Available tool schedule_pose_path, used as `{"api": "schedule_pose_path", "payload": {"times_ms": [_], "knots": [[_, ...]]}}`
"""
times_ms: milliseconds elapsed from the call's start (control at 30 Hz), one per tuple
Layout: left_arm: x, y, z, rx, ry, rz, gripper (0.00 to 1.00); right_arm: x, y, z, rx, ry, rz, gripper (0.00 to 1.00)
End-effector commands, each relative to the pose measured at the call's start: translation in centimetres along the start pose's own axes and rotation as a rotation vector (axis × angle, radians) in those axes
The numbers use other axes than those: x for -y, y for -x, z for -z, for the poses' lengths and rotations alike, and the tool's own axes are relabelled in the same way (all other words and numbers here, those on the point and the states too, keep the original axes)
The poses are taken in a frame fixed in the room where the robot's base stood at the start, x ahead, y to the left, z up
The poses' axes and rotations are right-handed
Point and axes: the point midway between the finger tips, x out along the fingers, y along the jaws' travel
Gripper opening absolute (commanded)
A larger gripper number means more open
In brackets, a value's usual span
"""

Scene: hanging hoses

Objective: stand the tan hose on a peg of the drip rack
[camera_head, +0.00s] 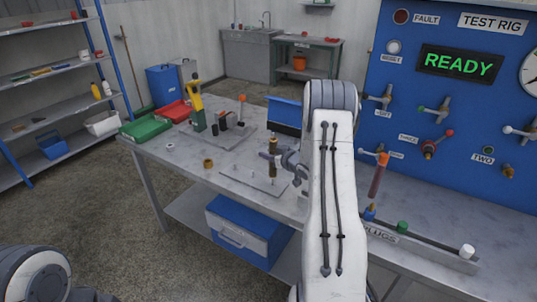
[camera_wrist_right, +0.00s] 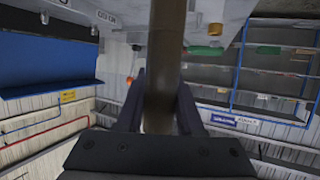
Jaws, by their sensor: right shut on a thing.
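My right gripper (camera_head: 285,159) is shut on the tan hose (camera_head: 272,153), a short upright tube with a brassy lower end and a dark band. In the right wrist view the hose (camera_wrist_right: 166,45) runs upright between the two fingers of the gripper (camera_wrist_right: 160,95). The drip rack (camera_head: 240,182), a flat grey plate with short pegs (camera_head: 235,168), lies on the table below the hose. The hose is over the right part of the plate; I cannot tell whether its lower end touches a peg. My left gripper is out of view.
A brass ring (camera_head: 208,163) and a white ring (camera_head: 170,146) lie left of the rack. The blue test rig (camera_head: 440,110) and plug rail (camera_head: 430,247) are at the right.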

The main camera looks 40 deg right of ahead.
Motion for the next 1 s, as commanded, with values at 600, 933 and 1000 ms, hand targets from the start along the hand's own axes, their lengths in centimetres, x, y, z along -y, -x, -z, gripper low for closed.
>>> {"api": "schedule_pose_path", "payload": {"times_ms": [600, 933, 1000], "knots": [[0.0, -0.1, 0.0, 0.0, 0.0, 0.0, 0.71, 0.0, 0.0, -0.1, -0.001, 0.0, 0.0, 0.0], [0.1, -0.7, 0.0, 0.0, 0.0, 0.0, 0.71, 0.0, -0.3, -0.8, -0.001, 0.0, 0.0, 0.0], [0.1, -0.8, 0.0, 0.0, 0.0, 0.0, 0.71, 0.0, -0.4, -1.0, -0.001, 0.0, 0.0, 0.0]]}}
